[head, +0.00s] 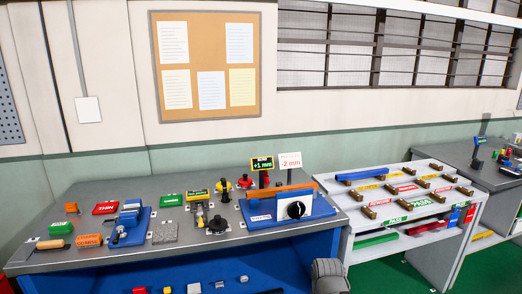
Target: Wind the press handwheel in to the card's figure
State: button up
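The press (320,212) has a blue base with an orange bar (280,191) across it and stands at the right end of the grey bench. Its handwheel (296,210) is a dark round knob with a light mark, on a white plate at the front. A black display (262,163) on a post above the press reads "+1 mm" in green. Right beside it, a white card (290,161) carries "-2 mm" in red. A grey rounded part of my arm shows at the bottom edge, below and in front of the press. My gripper's fingers are not visible.
The grey bench (85,200) holds a blue vise (130,225), red "THIN" (106,208) and orange "LARGE" (89,240) blocks, and several black-handled fixtures left of the press. A white rack (350,235) with coloured bars and "PASS" labels stands close right. Green floor (400,278) shows below it.

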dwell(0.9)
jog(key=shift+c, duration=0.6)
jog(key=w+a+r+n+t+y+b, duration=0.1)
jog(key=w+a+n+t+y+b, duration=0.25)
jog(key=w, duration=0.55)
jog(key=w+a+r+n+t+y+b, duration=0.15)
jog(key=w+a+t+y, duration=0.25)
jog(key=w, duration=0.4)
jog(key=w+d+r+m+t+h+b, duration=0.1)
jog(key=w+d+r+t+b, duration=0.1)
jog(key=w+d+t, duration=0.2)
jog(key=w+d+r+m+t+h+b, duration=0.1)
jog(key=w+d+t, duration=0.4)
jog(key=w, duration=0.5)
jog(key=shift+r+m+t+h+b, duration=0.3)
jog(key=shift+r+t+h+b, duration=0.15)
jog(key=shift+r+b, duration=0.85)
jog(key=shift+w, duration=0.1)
